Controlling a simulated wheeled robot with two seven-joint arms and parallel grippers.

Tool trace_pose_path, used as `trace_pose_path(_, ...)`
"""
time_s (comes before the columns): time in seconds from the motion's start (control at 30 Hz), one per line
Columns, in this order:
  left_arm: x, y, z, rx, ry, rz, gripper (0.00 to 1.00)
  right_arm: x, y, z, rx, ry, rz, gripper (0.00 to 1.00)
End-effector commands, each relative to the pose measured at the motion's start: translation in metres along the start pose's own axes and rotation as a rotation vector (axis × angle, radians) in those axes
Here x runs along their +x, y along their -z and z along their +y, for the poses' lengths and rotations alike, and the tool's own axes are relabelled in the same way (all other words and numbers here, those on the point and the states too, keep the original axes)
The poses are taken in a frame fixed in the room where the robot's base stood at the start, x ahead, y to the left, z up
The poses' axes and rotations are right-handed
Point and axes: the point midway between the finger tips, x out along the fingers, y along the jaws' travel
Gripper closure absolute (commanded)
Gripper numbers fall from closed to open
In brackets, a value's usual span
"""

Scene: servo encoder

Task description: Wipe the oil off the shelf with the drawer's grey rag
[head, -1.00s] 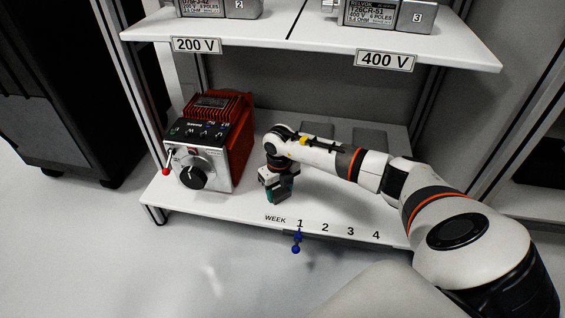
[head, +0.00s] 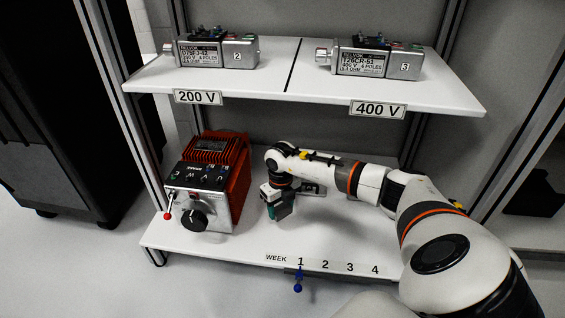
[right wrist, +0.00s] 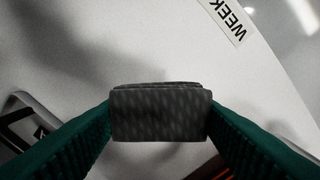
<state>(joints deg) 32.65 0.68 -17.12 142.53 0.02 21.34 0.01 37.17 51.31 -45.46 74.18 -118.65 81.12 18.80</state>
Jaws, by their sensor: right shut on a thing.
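My right gripper (head: 280,212) is over the lower shelf (head: 215,246), just right of the red and silver drive unit. In the right wrist view its green fingers (right wrist: 160,125) are shut on the folded dark grey rag (right wrist: 160,115). The rag hangs between the fingertips over the white shelf; I cannot tell whether it touches the surface. A soft dark patch shows on the shelf in the right wrist view, but I cannot tell oil from shadow. No clear oil stain shows in the head view. My left gripper is out of view.
The red and silver drive unit (head: 208,185) with a black knob and red-tipped lever stands at left. The upper shelf (head: 275,80) overhangs, carrying two grey motors (head: 215,50) (head: 370,58). A blue-knobbed piece (head: 298,287) hangs below the front edge, under the WEEK label (head: 276,258).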

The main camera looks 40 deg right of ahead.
Motion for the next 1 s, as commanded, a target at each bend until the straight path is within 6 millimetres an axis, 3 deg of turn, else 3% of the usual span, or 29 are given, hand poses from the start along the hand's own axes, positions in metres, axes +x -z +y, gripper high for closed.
trace_pose_path(0.03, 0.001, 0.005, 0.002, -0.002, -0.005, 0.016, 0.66, -0.009, 0.000, 0.003, 0.002, -0.001, 0.000, 0.63)
trace_pose_path(0.23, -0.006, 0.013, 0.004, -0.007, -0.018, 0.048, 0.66, -0.022, -0.001, 0.010, 0.004, 0.000, 0.000, 0.63)
trace_pose_path(0.73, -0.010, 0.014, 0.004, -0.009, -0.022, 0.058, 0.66, -0.026, -0.001, 0.010, -0.009, 0.001, 0.001, 0.63)
trace_pose_path(0.87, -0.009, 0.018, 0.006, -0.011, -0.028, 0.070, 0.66, -0.045, 0.003, -0.006, -0.143, 0.001, 0.004, 0.63)
trace_pose_path(1.0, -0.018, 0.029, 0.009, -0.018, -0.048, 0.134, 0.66, -0.088, 0.007, -0.045, -0.497, 0.001, 0.008, 0.63)
